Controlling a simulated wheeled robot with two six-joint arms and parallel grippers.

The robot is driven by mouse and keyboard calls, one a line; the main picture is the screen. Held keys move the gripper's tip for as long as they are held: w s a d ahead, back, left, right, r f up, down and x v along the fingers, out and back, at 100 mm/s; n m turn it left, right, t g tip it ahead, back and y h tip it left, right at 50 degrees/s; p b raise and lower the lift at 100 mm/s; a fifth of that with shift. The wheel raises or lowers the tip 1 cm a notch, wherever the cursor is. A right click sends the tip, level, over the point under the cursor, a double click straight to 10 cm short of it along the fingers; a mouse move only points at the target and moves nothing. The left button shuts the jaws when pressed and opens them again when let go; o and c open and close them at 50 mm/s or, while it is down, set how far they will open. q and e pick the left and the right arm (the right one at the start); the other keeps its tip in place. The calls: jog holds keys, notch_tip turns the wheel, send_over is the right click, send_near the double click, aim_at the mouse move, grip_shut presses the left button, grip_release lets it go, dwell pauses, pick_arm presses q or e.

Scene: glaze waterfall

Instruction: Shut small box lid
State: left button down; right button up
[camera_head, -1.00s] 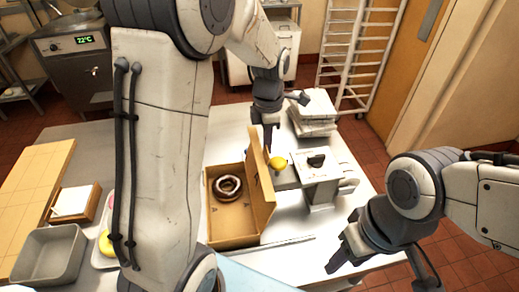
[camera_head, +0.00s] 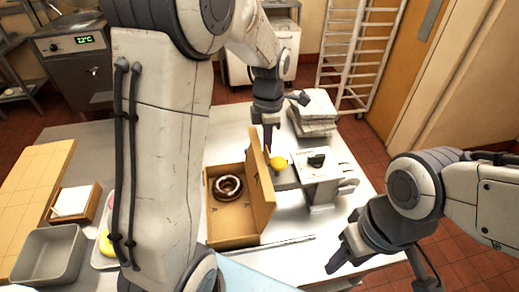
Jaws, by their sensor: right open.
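A small brown cardboard box (camera_head: 231,224) stands on the table with a chocolate-glazed donut (camera_head: 228,187) inside. Its lid (camera_head: 261,185) stands up along the box's right side, roughly upright, so the box is open. My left gripper (camera_head: 270,136) points down just behind the lid's far end. Its fingers are small and partly hidden, so I cannot tell whether they are open or touch the lid. My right gripper (camera_head: 338,257) is open and empty, at the table's front right, apart from the box.
A yellow ball-like item (camera_head: 278,163) and a grey-white device (camera_head: 318,185) stand right of the lid. A stack of white boxes (camera_head: 312,112) is behind. A grey tray (camera_head: 48,255) and a napkin holder (camera_head: 73,203) are at left. My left arm hides the table's middle left.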

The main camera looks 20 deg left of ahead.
pick_arm(q)
jog(key=s+a, duration=0.5)
jog(key=a, duration=0.3)
jog(key=shift+s, duration=0.3)
dwell(1.1)
jog(key=shift+a, duration=0.1)
dwell(0.4)
notch_tip(320, 180, up, 6)
jog(key=p, duration=0.6)
dwell(0.5)
